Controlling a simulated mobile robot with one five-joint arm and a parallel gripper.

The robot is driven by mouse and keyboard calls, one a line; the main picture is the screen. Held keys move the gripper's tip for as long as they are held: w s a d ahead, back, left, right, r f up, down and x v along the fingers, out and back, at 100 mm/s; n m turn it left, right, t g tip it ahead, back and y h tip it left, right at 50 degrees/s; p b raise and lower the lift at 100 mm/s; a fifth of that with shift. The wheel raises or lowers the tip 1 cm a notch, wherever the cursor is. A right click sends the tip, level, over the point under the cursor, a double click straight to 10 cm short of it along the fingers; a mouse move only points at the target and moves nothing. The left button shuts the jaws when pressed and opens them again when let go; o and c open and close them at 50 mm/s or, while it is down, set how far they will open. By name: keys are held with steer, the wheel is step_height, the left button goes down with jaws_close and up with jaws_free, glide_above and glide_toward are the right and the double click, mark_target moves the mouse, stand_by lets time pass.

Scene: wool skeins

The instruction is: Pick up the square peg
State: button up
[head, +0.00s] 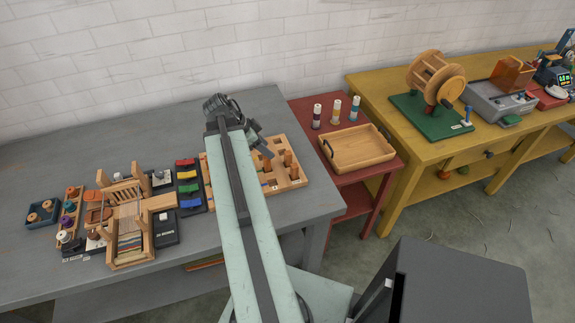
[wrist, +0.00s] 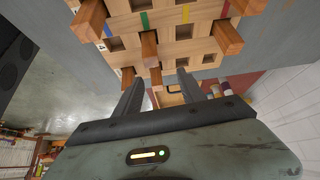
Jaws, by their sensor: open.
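A light wooden peg board (head: 297,183) lies on the grey table, right of my arm in the head view. It also fills the top of the wrist view (wrist: 177,20), with square holes and several reddish-brown, square-sided pegs. One such peg (wrist: 150,45) stands out from the board just beyond my fingertips, near the middle of the wrist view. I cannot tell which peg the task names. My gripper (wrist: 161,77) is open, its two dark fingers apart and pointing at the board. In the head view my gripper (head: 264,150) is over the board, partly hiding it.
A small wooden loom (head: 131,243) and a rack of coloured skeins (head: 188,187) stand left of my arm. A red table with a wooden tray (head: 357,148) and several bottles is to the right.

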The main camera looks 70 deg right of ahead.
mark_target(285, 154)
steer(key=shift+m+g, duration=0.3)
steer(key=shift+m, duration=0.2)
steer(key=s, duration=0.1)
steer(key=s+d+f+b, duration=0.2)
steer(key=s, duration=0.1)
steer(key=shift+d+f, duration=0.1)
steer(key=shift+s+d+f, duration=0.15)
steer(key=shift+s+d, duration=0.05)
steer(key=shift+s, duration=0.05)
steer(key=b+x, duration=0.4)
steer(key=x, duration=0.1)
steer(key=shift+f+b, duration=0.1)
steer(key=shift+b, duration=0.25)
steer(key=shift+s, duration=0.1)
steer(key=shift+c, duration=0.4)
jaws_close()
